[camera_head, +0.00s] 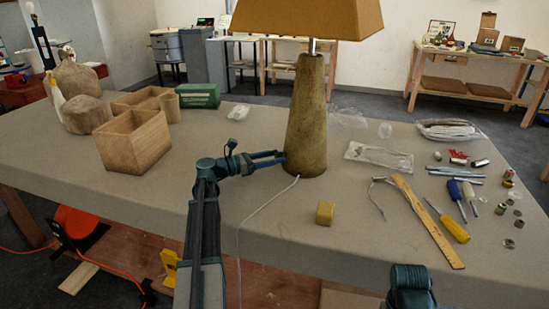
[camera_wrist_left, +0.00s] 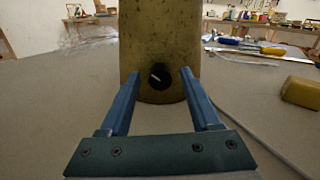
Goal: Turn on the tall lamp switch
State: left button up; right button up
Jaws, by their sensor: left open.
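The tall lamp (camera_head: 307,115) stands on the table, with a tapered yellowish-brown base and a tan shade. In the left wrist view its base (camera_wrist_left: 160,40) fills the upper middle. The round black switch (camera_wrist_left: 156,77) with a pale line on it sits low on the base, between and just beyond my fingertips. My left gripper (camera_head: 282,157) is open around the line to the switch, its fingers reaching the base from the left in the head view; it also shows in the left wrist view (camera_wrist_left: 173,82). My right arm shows only in part at the bottom right; its gripper is out of view.
A white cord (camera_head: 247,215) runs from the lamp over the table's front edge. A yellow block (camera_head: 325,213) lies in front of the lamp. A wooden ruler (camera_head: 427,220), screwdrivers (camera_head: 447,220) and small parts lie right. Wooden boxes (camera_head: 133,140) stand left.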

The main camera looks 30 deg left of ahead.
pick_arm(q)
jog(key=shift+w+d, duration=0.15)
jog(key=shift+w, duration=0.05)
grip_shut()
dwell(0.3)
